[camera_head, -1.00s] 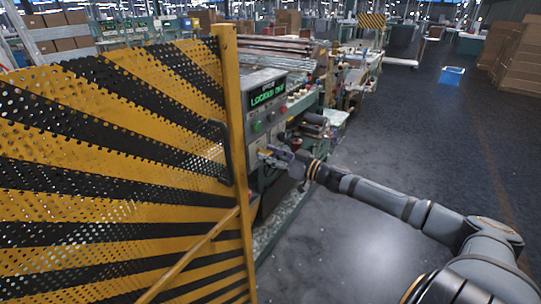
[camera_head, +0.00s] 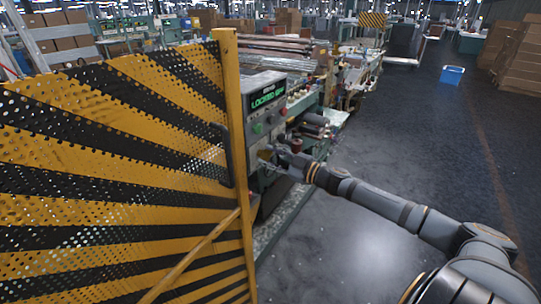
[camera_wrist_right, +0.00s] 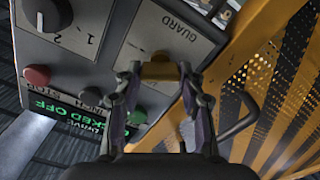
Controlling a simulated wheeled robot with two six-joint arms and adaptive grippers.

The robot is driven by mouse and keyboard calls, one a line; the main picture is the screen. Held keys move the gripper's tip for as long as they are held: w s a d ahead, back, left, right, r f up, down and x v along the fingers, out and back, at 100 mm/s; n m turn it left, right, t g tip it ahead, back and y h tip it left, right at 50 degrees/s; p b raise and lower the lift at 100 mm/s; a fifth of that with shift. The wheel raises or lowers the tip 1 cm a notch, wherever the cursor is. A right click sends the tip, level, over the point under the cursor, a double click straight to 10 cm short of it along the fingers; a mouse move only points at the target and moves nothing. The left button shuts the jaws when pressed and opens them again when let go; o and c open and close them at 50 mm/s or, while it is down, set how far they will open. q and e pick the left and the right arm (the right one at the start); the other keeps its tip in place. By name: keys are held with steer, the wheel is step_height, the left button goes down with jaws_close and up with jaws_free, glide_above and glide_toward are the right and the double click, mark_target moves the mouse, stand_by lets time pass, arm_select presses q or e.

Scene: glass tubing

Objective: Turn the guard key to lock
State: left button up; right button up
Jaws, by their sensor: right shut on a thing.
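The guard key (camera_wrist_right: 158,70) is a yellow-brass tab on the grey control panel (camera_wrist_right: 95,50), beside the GUARD label in the right wrist view. My right gripper (camera_wrist_right: 160,80) has its two fingers on either side of the key and is shut on it. In the head view the right gripper (camera_head: 271,159) is at the lower part of the panel, beside the yellow guard post, and the key is too small to make out clearly. The green display (camera_head: 267,97) reads LOCKED with a second word; in the wrist view its visible end reads OFF. My left gripper is not in view.
A yellow-and-black perforated guard (camera_head: 110,170) fills the left, with a black handle (camera_head: 227,155) near its post. The panel also has a black knob (camera_wrist_right: 47,14), a red button (camera_wrist_right: 37,76) and a green button (camera_wrist_right: 137,116).

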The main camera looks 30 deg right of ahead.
steer(key=n+p, duration=0.2)
steer(key=n, duration=0.4)
steer(key=n+p, duration=0.1)
steer(key=n, duration=0.4)
steer(key=shift+a+f+n+p, duration=0.1)
steer(key=shift+f+n+p, duration=0.1)
steer(key=shift+n+p, duration=0.2)
steer(key=shift+s+n, duration=0.1)
steer(key=shift+n, duration=0.2)
steer(key=o, duration=1.2)
steer(key=shift+c, duration=0.2)
